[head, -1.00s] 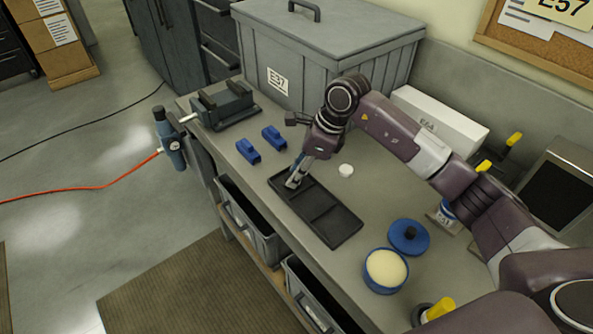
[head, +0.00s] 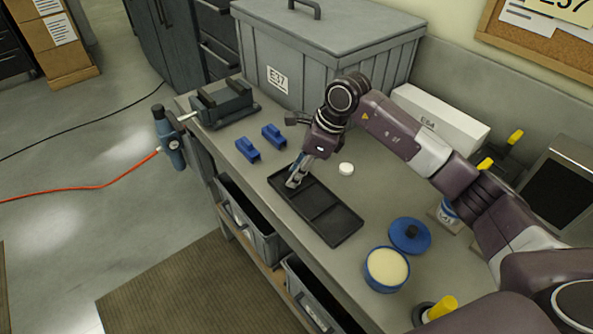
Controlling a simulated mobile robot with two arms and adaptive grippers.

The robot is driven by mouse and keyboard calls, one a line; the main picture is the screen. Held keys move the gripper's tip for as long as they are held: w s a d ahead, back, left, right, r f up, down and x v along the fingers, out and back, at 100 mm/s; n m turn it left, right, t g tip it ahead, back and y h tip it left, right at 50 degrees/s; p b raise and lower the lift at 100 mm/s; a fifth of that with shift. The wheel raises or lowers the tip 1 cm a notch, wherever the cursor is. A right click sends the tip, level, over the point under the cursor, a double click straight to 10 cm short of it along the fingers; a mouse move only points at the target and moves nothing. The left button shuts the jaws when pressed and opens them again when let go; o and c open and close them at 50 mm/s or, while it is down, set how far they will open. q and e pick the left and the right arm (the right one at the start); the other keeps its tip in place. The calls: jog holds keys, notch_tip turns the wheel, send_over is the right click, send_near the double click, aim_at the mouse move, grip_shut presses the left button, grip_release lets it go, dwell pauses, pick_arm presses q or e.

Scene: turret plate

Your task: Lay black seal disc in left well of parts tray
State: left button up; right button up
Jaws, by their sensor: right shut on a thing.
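The black parts tray (head: 335,225) lies on the workbench with its wells in a row, the left well at its far-left end. My right gripper (head: 293,184) points down over that left well, its fingertips low inside or just above it. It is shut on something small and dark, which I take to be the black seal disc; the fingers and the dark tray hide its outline. I cannot tell whether the disc touches the well floor. The other wells look empty. My left gripper is not in view.
A white round piece (head: 346,169) lies right of the tray. Two blue blocks (head: 248,150) (head: 274,137) and a vise (head: 222,104) are at the far left. An open blue tin (head: 387,268) and its blue lid (head: 409,236) are nearer. A large grey bin (head: 330,60) stands behind.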

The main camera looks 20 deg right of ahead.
jog(key=o, duration=0.9)
jog(key=shift+o, duration=0.2)
jog(key=v, duration=1.2)
jog(key=shift+r, duration=0.1)
